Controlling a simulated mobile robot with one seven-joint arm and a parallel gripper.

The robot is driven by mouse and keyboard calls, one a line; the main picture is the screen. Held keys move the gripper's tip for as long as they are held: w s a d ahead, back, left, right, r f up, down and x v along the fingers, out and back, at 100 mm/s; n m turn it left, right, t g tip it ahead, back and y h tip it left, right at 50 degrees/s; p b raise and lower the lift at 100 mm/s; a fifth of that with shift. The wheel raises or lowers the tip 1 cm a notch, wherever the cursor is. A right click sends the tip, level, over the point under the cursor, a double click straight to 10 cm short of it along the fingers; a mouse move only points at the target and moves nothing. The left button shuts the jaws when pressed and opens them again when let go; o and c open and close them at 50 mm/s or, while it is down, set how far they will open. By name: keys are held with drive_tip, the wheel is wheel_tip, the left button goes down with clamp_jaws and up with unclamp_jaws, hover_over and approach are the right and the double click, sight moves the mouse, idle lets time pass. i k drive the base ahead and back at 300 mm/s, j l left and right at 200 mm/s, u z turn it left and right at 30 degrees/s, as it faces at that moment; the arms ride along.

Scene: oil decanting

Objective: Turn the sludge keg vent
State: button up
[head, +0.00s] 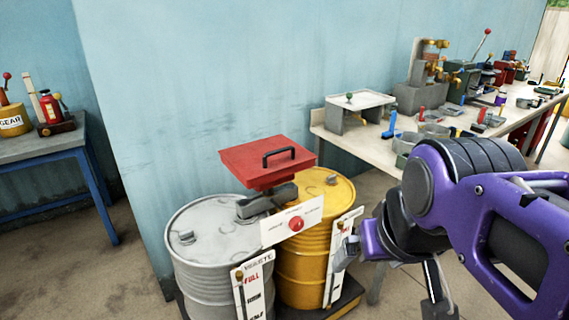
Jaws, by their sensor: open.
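Two drums stand side by side at the centre bottom of the head view, a grey drum (205,262) and a yellow drum (302,277). I cannot tell which is the sludge keg. A white plate (283,224) with a red knob (296,224) is at the front between their tops. The grey drum has a small cap (186,237) on its lid. I cannot tell which part is the vent. My gripper (392,282) is open and appears empty, to the right of the yellow drum and apart from the knob.
A red lidded box (266,162) with a black handle sits above the drums. White gauge boards (343,250) hang at their fronts. A cluttered workbench (320,119) runs along the wall at right. A blue-legged table (58,142) stands at left. Floor is clear at lower left.

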sight(330, 180)
drive_tip(key=i+l+u, duration=0.15)
drive_tip(key=i+l, duration=0.2)
drive_tip(key=i+l+u, duration=0.15)
drive_tip(key=i+l, duration=0.15)
drive_tip(key=l, duration=0.3)
